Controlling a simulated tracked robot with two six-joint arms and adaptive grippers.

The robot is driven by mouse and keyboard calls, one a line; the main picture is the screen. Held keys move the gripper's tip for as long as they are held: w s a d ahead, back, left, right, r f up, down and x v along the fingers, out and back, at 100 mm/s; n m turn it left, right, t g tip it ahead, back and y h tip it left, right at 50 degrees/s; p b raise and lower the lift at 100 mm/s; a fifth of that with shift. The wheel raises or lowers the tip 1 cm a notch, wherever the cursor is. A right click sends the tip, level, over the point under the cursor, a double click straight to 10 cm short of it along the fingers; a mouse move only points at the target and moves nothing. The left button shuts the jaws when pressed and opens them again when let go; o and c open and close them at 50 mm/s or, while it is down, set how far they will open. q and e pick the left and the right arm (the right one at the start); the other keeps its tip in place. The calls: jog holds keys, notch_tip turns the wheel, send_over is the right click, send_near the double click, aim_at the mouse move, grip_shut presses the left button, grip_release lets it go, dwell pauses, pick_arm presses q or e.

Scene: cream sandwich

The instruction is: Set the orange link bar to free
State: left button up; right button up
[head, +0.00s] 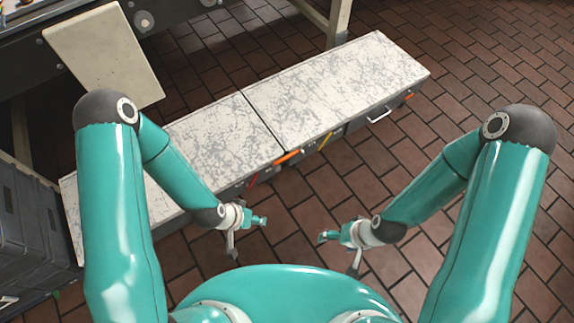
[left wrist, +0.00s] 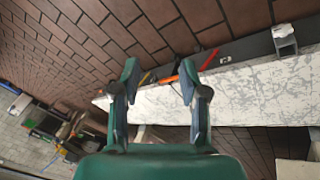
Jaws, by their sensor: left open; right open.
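An orange bar (head: 289,157) lies along the front side of the long, worn white-topped unit, close to the seam between its two sections. It also shows in the left wrist view (left wrist: 171,79), between my finger outlines and well beyond them. It is too small to read its setting. My left gripper (head: 248,238) is open and empty, in front of the unit and apart from the bar. Its open fingers also show in the left wrist view (left wrist: 158,76). My right gripper (head: 338,254) is open and empty over the brick floor, farther from the bar.
A red strip (head: 253,180) and a yellow strip (head: 325,140) flank the bar. A silver handle (head: 380,114) and a smaller orange piece (head: 409,96) are farther right. Grey crates (head: 28,225) stand at left. The brick floor (head: 480,110) at right is clear.

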pick_arm(q)
jog(key=w+d+f+m+t+b, duration=0.1)
jog(key=w+f+m+t+b, duration=0.25)
jog(key=w+f+b, duration=0.5)
jog(key=w+d+f+m+t+b, duration=0.1)
jog(key=w+f+m+t+b, duration=0.35)
jog(key=f, duration=0.65)
jog(key=m+t+y+b, duration=0.1)
jog(key=m+t+b, duration=0.6)
jog(key=m+b, duration=0.65)
send_near(288, 158)
jog(key=w+b, duration=0.2)
jog(key=w+n+b, duration=0.1)
jog(key=w+b, duration=0.1)
jog(key=b, duration=0.1)
jog(key=w+d+n+b, duration=0.1)
jog(key=w+b, duration=0.2)
jog(key=shift+w+d+f+n, duration=0.1)
jog(key=shift+f+n, duration=0.15)
jog(key=shift+w+r, duration=0.15)
jog(key=shift+w, duration=0.35)
grip_shut()
